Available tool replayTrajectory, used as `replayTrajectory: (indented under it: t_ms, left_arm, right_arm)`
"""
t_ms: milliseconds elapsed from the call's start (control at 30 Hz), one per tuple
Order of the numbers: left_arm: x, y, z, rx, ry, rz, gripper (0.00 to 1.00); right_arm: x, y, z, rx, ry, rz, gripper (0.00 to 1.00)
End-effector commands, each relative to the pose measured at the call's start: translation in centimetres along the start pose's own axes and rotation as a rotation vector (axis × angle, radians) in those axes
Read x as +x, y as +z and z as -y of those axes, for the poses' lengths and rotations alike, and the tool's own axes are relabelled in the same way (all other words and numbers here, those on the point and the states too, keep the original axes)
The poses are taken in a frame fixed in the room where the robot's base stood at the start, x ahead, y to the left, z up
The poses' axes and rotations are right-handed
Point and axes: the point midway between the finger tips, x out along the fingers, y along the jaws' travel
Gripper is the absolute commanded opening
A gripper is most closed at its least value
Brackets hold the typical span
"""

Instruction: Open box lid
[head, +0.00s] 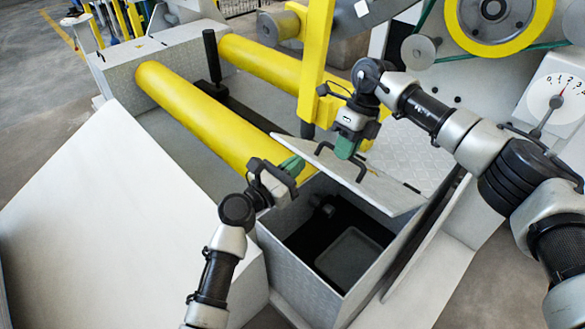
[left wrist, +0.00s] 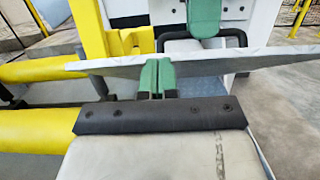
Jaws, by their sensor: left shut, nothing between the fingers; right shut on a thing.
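The box lid (head: 378,188) is a pale metal plate, tilted up over the open box (head: 292,262). A black handle (head: 362,170) stands on its upper face. My right gripper (head: 346,150) has its green fingers shut on this handle; in the left wrist view they are at the handle (left wrist: 232,32) above the lid (left wrist: 260,60). My left gripper (head: 291,166) is shut and empty beside the lid's left edge. In the left wrist view its green fingers (left wrist: 157,76) overlap the lid's edge; I cannot tell whether they touch it.
The dark box interior holds a grey rectangular tray-like shape (head: 352,258). Yellow rollers (head: 195,110) lie behind and left of the box. A yellow post (head: 315,65) rises behind the lid. A large white panel (head: 110,215) fills the left foreground. A dial (head: 558,98) is at right.

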Motion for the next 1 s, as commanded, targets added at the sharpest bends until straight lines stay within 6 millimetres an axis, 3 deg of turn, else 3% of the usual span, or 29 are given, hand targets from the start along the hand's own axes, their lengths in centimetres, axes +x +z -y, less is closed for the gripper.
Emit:
replayTrajectory:
  t_ms: [33, 67, 100, 233, 633, 1000]
  left_arm:
    - [0.5, 0.9, 0.1, 0.004, -0.002, 0.019, 0.0]
    - [0.5, 0.9, 0.1, 0.004, -0.002, 0.02, 0.0]
    - [0.5, 0.9, 0.2, 0.004, -0.002, 0.02, 0.0]
    - [0.4, 0.7, 0.2, 0.003, -0.003, 0.016, 0.0]
    - [0.3, 0.5, 0.1, 0.003, -0.002, 0.009, 0.0]
    - [0.2, 0.4, 0.1, 0.003, -0.002, 0.009, 0.0]
  right_arm:
    - [1.3, -0.2, -0.3, 0.0, 0.012, -0.025, 0.0]
    - [1.3, -0.2, -0.3, 0.0, 0.013, -0.025, 0.0]
    - [1.4, -0.2, -0.3, -0.001, 0.013, -0.025, 0.18]
    - [1.2, -0.1, -0.4, -0.003, 0.013, -0.022, 0.38]
    - [0.0, 0.0, -0.4, -0.005, 0.01, -0.014, 0.38]
    - [-7.3, 0.2, -0.3, -0.003, 0.01, -0.015, 0.38]
